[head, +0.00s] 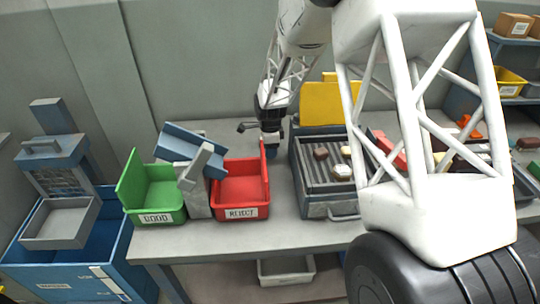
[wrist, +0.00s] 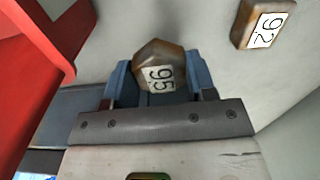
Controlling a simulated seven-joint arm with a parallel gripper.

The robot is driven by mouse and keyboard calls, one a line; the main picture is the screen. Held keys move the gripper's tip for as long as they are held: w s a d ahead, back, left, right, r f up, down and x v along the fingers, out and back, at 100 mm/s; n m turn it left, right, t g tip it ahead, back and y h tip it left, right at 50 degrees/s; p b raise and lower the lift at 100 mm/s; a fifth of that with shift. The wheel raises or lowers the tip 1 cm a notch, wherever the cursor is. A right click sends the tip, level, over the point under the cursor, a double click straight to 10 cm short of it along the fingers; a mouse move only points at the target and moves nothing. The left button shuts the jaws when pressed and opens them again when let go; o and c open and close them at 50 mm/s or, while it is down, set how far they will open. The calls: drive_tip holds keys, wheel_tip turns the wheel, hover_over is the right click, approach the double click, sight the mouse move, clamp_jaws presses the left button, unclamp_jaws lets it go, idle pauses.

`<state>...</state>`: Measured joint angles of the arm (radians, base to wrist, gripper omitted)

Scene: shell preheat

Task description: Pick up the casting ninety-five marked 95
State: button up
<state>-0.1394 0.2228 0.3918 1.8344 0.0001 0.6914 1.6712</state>
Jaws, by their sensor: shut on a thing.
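In the wrist view, the brown casting marked 95 (wrist: 160,58) sits between the two blue fingers of my gripper (wrist: 158,85). Its white label faces the camera, and the fingers are shut on it from both sides. In the head view, my gripper (head: 270,142) is behind the red bin, over the back of the table; the casting there is hidden. Another brown casting, marked 92 (wrist: 264,24), lies apart on the grey surface at the upper right of the wrist view.
The red REJECT bin (head: 241,213) stands close to my gripper, and its wall (wrist: 30,70) fills the left of the wrist view. The green GOOD bin (head: 157,218) is further left, with a blue chute (head: 190,143) between. A ribbed tray (head: 313,172) with several castings is at right.

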wheel_tip(320, 180, up, 14)
drive_tip(key=shift+f, duration=0.15)
idle(0.3)
idle(0.5)
